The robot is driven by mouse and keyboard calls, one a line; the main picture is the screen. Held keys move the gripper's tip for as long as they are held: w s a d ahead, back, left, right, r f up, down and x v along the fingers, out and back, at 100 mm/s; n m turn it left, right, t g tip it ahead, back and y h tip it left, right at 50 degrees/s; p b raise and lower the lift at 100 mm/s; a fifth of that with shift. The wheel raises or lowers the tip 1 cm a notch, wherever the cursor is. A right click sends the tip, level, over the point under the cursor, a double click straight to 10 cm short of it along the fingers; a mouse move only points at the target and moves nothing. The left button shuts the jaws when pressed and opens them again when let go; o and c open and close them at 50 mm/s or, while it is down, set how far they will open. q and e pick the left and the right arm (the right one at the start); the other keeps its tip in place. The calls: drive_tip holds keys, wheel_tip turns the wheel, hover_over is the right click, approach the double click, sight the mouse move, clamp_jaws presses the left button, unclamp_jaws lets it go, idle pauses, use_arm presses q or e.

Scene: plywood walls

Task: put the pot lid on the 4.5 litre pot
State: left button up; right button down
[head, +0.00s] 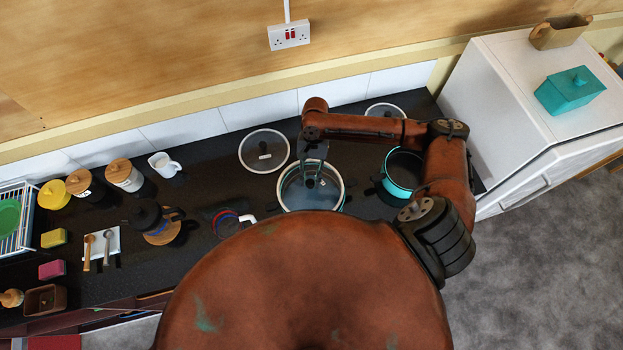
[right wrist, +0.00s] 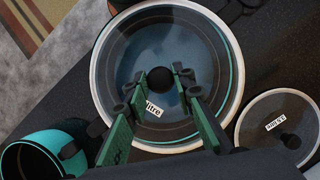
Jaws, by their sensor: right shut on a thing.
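The pot lid (head: 295,192) is a clear glass disc with a pale rim and a dark knob. My right gripper (head: 314,178) is shut on its knob, which also shows between the fingers in the right wrist view (right wrist: 160,80). The lid (right wrist: 125,75) lies over a turquoise pot (right wrist: 236,75), roughly centred on it; I cannot tell whether it rests on the rim. A tag on the lid is partly hidden by a finger and reads "litre". My left gripper is out of view.
An open turquoise pot (head: 402,172) stands to the right. Other glass lids lie behind, one on the left (head: 264,150) and one on the right (head: 385,110).

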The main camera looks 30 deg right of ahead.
drive_tip(key=shift+s, duration=0.25)
drive_tip(key=shift+f, duration=0.15)
drive_tip(key=shift+s+f, duration=0.1)
drive_tip(key=shift+s, duration=0.05)
drive_tip(key=shift+s+f, duration=0.1)
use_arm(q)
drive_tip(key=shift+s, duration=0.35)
use_arm(e)
drive_tip(key=shift+s+f, duration=0.3)
drive_tip(key=c, duration=1.5)
unclamp_jaws()
drive_tip(key=shift+d, duration=0.1)
drive_tip(key=shift+c, duration=0.2)
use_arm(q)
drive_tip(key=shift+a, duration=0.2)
use_arm(e)
drive_tip(key=shift+w+r, duration=0.1)
